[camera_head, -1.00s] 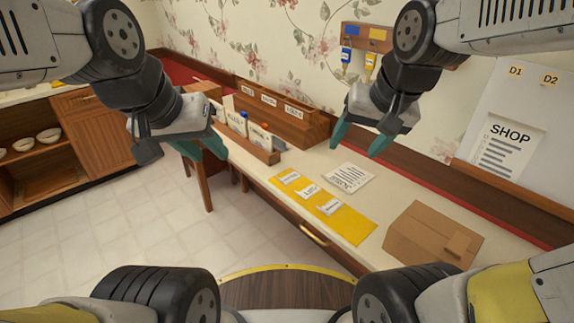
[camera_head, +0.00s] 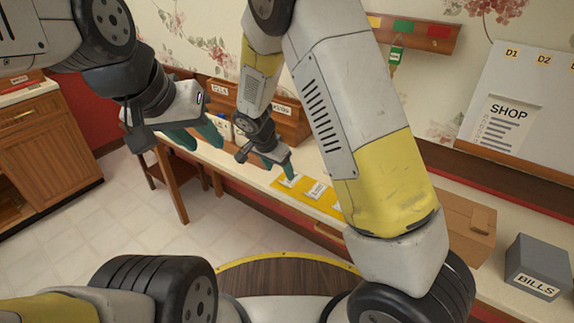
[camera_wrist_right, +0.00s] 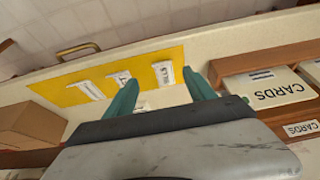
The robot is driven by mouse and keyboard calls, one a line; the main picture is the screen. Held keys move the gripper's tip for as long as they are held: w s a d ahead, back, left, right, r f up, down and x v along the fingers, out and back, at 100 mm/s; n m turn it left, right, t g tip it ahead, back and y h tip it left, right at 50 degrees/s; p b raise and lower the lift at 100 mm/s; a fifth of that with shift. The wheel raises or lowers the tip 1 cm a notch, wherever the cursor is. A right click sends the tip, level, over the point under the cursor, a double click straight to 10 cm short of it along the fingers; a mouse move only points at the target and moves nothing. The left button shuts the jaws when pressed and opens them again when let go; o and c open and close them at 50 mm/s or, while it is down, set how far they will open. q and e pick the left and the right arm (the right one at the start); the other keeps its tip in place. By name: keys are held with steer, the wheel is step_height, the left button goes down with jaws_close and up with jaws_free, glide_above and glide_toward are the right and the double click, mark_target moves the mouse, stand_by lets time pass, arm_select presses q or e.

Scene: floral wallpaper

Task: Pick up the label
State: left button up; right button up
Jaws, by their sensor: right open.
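Small white labels with dark print lie in a row on a yellow mat (camera_head: 308,198). In the right wrist view the mat (camera_wrist_right: 60,95) carries a left label (camera_wrist_right: 90,90), a middle label (camera_wrist_right: 121,79) and a right label (camera_wrist_right: 164,73). My right gripper (camera_head: 288,171) is open above the mat's far end. In its wrist view (camera_wrist_right: 160,92) the right label shows between the two teal fingers, with nothing held. Whether the fingers touch it I cannot tell. My left gripper (camera_head: 197,140) hangs to the left, its fingers apart and empty.
A cardboard box (camera_head: 465,222) and a grey BILLS box (camera_head: 538,262) stand on the counter at the right. A wooden rack with CARDS (camera_wrist_right: 270,88) is close beside my right gripper. A SHOP list (camera_head: 505,118) hangs on the board. My right arm hides part of the counter.

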mark_target(283, 188)
steer(key=x, duration=0.7)
steer(key=shift+w+a+f, duration=0.2)
steer(key=shift+f, duration=0.2)
jaws_close()
steer(key=shift+r, duration=0.1)
